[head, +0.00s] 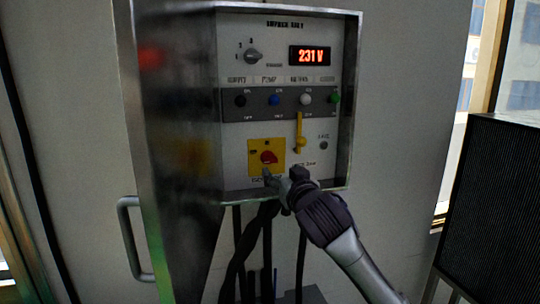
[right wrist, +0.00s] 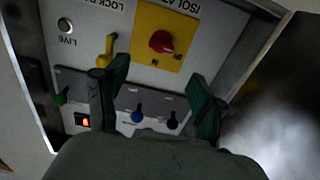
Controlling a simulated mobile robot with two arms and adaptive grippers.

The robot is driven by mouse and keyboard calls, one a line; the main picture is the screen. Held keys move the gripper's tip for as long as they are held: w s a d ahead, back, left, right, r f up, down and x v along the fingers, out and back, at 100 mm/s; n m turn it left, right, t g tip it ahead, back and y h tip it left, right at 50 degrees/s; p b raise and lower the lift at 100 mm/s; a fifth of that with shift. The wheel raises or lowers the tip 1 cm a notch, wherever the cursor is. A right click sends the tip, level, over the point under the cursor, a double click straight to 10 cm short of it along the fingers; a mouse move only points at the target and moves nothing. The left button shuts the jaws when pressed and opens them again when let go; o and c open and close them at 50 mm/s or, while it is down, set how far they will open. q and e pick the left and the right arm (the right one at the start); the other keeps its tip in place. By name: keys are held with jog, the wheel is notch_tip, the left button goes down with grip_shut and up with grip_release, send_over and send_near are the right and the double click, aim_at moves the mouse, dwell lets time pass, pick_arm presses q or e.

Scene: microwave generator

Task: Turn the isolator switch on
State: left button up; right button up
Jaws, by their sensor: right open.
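The isolator switch is a red rotary knob (head: 268,157) on a yellow square plate (head: 255,146), low on the panel's front. The knob also shows in the right wrist view (right wrist: 161,41), where the panel appears upside down. My right gripper (head: 283,177) is just below and in front of the knob, with its fingers apart and nothing between them. In the right wrist view its two green-padded fingers (right wrist: 160,85) frame the space below the knob in the picture. I see no contact with the knob. My left gripper is not in view.
A yellow lever (head: 299,135) hangs right of the knob. Above are a row of coloured toggles (head: 274,99), a selector dial (head: 253,56) and a display (head: 311,55) reading 231 V. Dark cables (head: 240,255) hang below the panel. A dark ribbed unit (head: 490,210) stands at right.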

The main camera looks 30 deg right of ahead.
aim_at(271, 160)
jog(key=p+x, duration=0.4)
jog(key=x, duration=0.6)
jog(key=shift+a+r, duration=0.1)
jog(key=shift+r, duration=0.05)
jog(key=shift+w, duration=0.6)
jog(key=c, duration=1.2)
jog(key=shift+o, duration=0.2)
